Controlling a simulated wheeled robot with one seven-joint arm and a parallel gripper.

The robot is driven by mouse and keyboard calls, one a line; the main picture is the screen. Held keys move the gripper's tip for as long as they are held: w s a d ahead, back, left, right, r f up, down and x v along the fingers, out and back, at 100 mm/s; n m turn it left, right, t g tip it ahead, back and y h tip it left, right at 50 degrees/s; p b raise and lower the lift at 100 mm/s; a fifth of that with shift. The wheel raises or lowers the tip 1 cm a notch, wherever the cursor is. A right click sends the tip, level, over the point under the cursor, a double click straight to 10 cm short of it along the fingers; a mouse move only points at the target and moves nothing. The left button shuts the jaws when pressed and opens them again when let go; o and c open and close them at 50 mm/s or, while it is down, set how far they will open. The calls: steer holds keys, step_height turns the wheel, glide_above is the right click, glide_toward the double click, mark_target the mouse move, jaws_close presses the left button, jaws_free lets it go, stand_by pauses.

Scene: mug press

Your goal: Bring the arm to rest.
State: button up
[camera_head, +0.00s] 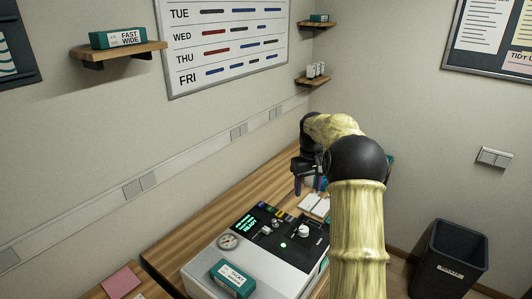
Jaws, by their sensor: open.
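My arm rises from the bottom right of the head view and bends over the far end of the wooden desk (185,245). My dark gripper (308,184) hangs at its end with the fingers pointing down. It is open, and I see nothing held in it. It is above the desk, just beyond the press machine (205,272). Part of the gripper and the desk behind it are hidden by my own arm. I cannot tell the exact gap between the fingertips and the things below.
The machine carries a gauge (229,242), a lit green display (245,223) and a teal box (232,278). White cards (314,205) lie near the gripper. A pink pad (121,282) lies at left. A black bin (449,262) stands right. Wall shelves (118,53) hold boxes.

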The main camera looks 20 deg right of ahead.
steer(key=shift+a, duration=0.1)
steer(key=s+a+t, duration=0.1)
steer(key=s+a, duration=0.8)
steer(key=a, duration=0.2)
steer(key=s+a+f, duration=0.2)
steer(key=s+a, duration=0.1)
steer(key=s, duration=0.6)
steer(key=s+a+f+m+t, duration=0.1)
steer(key=s+a+f, duration=0.1)
steer(key=s, duration=0.7)
steer(key=shift+s+a+f+t, duration=0.15)
steer(key=shift+a+f+t, duration=0.15)
steer(key=shift+a, duration=0.4)
